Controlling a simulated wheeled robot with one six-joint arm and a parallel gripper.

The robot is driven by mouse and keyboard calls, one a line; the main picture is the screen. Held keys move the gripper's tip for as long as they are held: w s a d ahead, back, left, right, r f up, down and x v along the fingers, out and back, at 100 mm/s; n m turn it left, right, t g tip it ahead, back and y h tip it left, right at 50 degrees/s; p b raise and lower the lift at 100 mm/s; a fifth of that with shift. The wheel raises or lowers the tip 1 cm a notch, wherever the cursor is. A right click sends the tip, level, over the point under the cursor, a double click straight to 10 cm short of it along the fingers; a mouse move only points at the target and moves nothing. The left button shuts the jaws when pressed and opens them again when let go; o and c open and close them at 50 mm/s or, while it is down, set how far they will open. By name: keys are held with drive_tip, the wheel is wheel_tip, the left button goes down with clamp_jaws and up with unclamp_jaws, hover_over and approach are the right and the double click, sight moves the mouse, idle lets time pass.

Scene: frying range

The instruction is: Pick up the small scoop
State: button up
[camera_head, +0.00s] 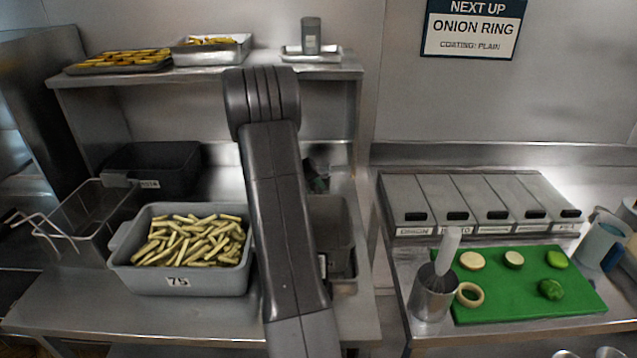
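No small scoop can be made out for certain. A utensil with a pale, flat upper end (448,250) stands tilted in a steel cup (431,304) at the front left of the right counter. Its lower part is hidden inside the cup, so I cannot tell whether it is the scoop. My arm rises through the middle of the view, in front of the left counter. My gripper cannot be made out, and the arm hides part of what lies behind it.
A grey tub of fries (180,283) and a wire basket (85,215) stand left. A dark bin (330,228) is partly behind my arm. Right are lidded containers (480,205), a green board (530,290) with vegetable pieces, and a pitcher (600,240). A shelf (210,75) holds trays.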

sight(316, 191)
drive_tip(key=x, duration=0.4)
drive_tip(key=shift+s+f, duration=0.1)
drive_tip(key=shift+f, duration=0.1)
clamp_jaws()
drive_tip(key=shift+r, duration=0.1)
